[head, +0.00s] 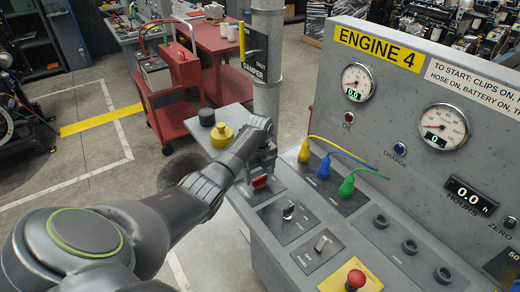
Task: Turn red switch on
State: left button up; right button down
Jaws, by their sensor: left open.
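The red switch (260,182) sits on a dark plate at the upper left of the engine 4 console's sloping panel. My left gripper (261,168) is open and points down just above and behind the switch. Its fingers are small and partly hidden by my own wrist, and I cannot tell whether they touch the switch. My right gripper is not in view.
A metal selector (289,211), a toggle (322,243) and a red mushroom button (355,279) lie nearer on the panel. Yellow, blue and green plugs (347,186) with cables stand right of the switch. A grey post (267,60) rises behind my gripper.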

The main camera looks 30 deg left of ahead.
pick_arm(q)
notch_tip(320, 180, up, 10)
jog(key=b, duration=0.2)
notch_tip(320, 180, up, 6)
jog(key=p, duration=0.3)
send_over(260, 177)
jog(key=shift+s+f, duration=0.15)
jog(key=shift+f, duration=0.05)
